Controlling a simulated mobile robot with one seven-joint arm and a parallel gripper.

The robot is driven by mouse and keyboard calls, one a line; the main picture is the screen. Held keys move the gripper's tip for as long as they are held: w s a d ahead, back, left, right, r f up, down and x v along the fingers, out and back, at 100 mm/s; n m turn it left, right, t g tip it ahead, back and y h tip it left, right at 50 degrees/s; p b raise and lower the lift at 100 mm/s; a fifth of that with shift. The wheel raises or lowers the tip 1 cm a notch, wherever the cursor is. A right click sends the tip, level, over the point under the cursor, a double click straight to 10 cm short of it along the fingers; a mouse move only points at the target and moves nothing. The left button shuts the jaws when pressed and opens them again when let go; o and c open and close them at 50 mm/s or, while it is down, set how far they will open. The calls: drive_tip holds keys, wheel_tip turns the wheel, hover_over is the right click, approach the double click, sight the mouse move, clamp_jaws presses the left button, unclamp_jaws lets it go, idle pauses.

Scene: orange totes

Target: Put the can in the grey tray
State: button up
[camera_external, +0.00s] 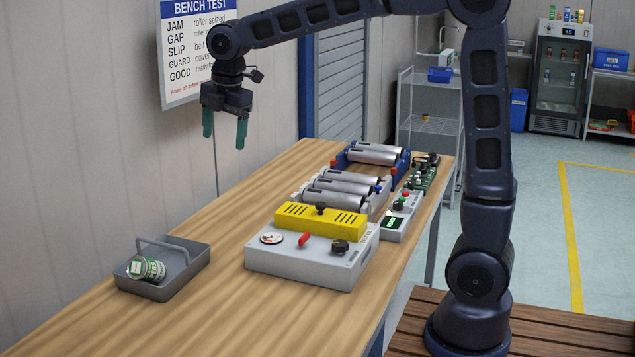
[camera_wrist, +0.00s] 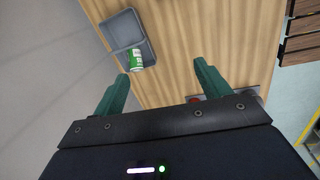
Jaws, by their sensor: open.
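A green and white can (camera_external: 148,268) lies on its side in the grey tray (camera_external: 192,262), in the tray's near left part. The tray has a raised handle and rests on the wooden bench at the left. In the wrist view the can (camera_wrist: 136,58) shows inside the tray (camera_wrist: 122,27), beyond my fingertips. My gripper (camera_external: 225,132) hangs in the air above the bench's back edge, higher than the tray and apart from it. Its green fingers are spread with nothing between them, as the wrist view also shows (camera_wrist: 162,77).
A grey control box (camera_external: 300,262) with a yellow cover, gauge and knobs stands right of the tray on the bench (camera_external: 180,325). Metal rollers (camera_external: 345,182) stand behind it. A sign (camera_external: 190,50) hangs on the wall near my gripper. Bare bench surrounds the tray.

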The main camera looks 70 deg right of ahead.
drive_tip(key=s+d+f+m+t, duration=0.1)
drive_tip(key=s+m, duration=0.7)
drive_tip(key=s, duration=0.9)
drive_tip(key=s+d+f+m+t, duration=0.1)
drive_tip(key=s+f+m, duration=0.3)
drive_tip(key=s, duration=1.3)
drive_tip(key=shift+d+f+m+t, duration=0.4)
drive_tip(key=shift+d+m, duration=0.25)
drive_tip(key=shift+m, duration=1.65)
